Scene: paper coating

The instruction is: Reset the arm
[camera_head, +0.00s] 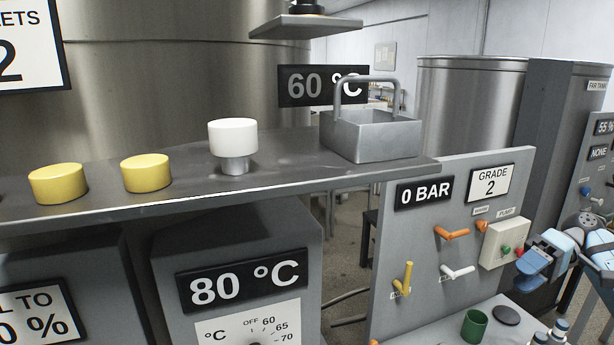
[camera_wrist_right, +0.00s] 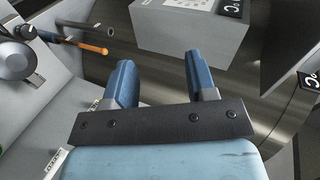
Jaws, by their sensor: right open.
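My right gripper (camera_head: 530,268) is at the right side of the head view, in front of the grey valve panel (camera_head: 385,255) and near its pump switch box (camera_head: 502,244). In the right wrist view its two blue fingers (camera_wrist_right: 160,78) stand apart with nothing between them. Whether it touches the panel cannot be told. My left gripper is not in view.
The panel has orange, yellow and white levers (camera_head: 458,271). A green cup (camera_head: 474,326) and a dark disc (camera_head: 506,316) sit below.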

